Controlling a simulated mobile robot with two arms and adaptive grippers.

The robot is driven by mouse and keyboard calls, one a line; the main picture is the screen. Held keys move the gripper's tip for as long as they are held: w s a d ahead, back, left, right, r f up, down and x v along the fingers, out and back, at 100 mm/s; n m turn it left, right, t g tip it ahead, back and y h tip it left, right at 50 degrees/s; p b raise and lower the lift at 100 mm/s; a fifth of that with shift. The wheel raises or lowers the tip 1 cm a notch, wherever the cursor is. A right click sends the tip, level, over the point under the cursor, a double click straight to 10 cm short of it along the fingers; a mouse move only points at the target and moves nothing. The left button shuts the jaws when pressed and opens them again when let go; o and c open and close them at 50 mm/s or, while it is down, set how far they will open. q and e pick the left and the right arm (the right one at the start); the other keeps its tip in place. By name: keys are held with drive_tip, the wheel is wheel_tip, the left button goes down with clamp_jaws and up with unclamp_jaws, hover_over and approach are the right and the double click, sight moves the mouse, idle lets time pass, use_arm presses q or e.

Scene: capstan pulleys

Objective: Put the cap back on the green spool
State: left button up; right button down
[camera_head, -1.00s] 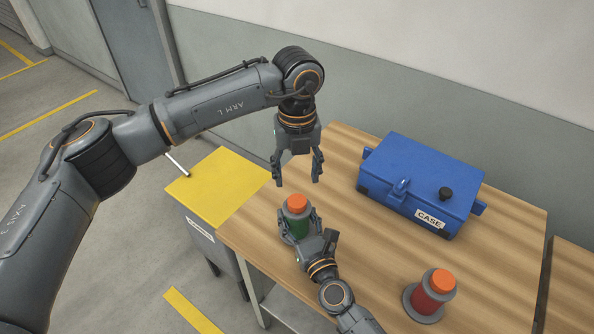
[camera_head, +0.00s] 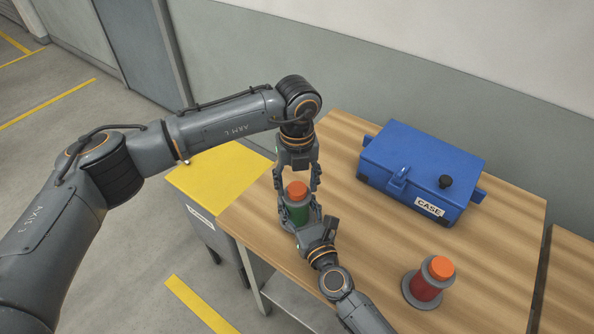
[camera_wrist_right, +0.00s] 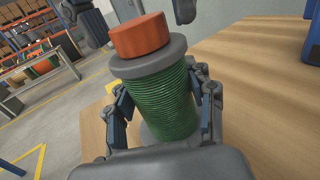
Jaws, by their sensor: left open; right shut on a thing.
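The green spool (camera_head: 299,215) stands near the left end of the table, with grey flanges. Its orange cap (camera_head: 297,189) rests on the top flange; in the right wrist view the cap (camera_wrist_right: 140,38) also sits on the grey flange above the green winding (camera_wrist_right: 160,100). My left gripper (camera_head: 297,180) points down, open, with one finger on each side of the cap; its fingers also show at the top of the right wrist view. My right gripper (camera_wrist_right: 168,108) is shut on the green spool's body, from the near side.
A red spool (camera_head: 425,288) with an orange cap stands on a grey base at the table's front right. A blue case (camera_head: 415,165) with a black knob sits at the back. A yellow-topped cabinet (camera_head: 215,175) adjoins the table's left. The table's middle is clear.

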use_arm(q)
drive_tip(key=shift+f, duration=0.3)
drive_tip(key=c, duration=1.2)
drive_tip(key=m, duration=1.3)
drive_tip(key=shift+m, duration=0.3)
drive_tip(key=m, duration=0.5)
drive_tip(key=o, duration=1.3)
drive_tip(key=shift+o, duration=0.2)
